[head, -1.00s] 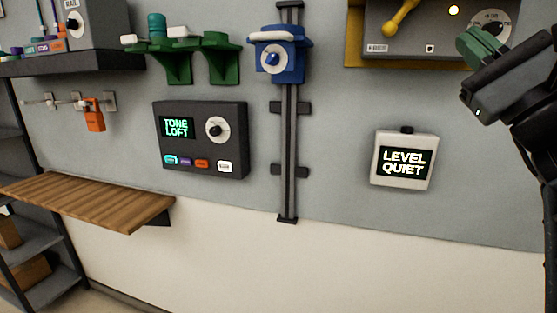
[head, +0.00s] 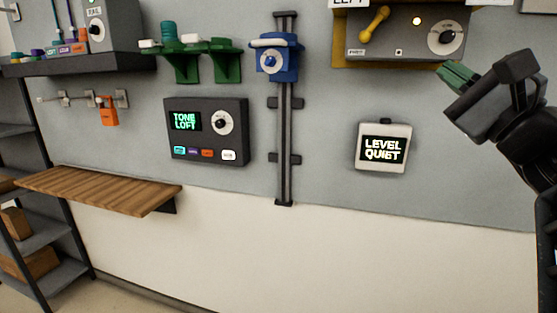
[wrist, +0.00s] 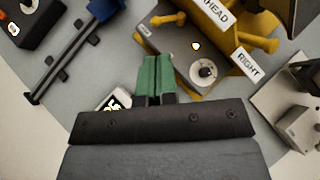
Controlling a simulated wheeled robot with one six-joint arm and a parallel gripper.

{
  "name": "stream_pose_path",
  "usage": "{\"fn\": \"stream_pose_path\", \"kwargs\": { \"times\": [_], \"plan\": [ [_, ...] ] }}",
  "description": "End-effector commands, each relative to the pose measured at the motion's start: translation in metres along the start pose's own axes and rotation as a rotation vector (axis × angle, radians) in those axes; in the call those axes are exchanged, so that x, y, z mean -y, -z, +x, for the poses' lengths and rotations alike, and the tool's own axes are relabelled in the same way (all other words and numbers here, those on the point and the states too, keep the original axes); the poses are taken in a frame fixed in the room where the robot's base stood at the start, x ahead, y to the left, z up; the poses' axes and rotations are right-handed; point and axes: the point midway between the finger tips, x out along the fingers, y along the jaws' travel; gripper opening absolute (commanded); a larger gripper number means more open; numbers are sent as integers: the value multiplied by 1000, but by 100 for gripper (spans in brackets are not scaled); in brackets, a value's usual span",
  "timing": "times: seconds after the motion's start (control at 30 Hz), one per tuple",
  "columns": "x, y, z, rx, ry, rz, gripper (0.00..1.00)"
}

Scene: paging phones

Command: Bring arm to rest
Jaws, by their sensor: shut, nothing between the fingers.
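My gripper (head: 457,76) is at the right of the head view, in front of the wall, just below the grey dial panel (head: 405,42) with the yellow handle. Its green fingers are together with nothing between them. In the wrist view the shut green fingers (wrist: 157,76) point toward the same grey panel (wrist: 178,42). The gripper appears apart from the panel, though the exact gap cannot be told.
A dark panel (head: 206,150) reading TONE LOFT, a blue device (head: 277,62) on a vertical rail (head: 285,140) and a wooden shelf (head: 100,188) are farther left. The lower wall is bare.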

Motion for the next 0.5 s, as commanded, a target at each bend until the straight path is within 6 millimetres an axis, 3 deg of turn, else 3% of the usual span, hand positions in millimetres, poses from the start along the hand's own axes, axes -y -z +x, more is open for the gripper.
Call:
{"fn": "stream_pose_path", "kwargs": {
  "times": [0.27, 0.37, 0.5],
  "plan": [
    [-68, 51, -19, -177, -276, -179, 0],
    [-106, 71, -32, -230, -438, -259, 0],
    [-182, 95, -68, -256, -782, -421, 0]
  ]
}}
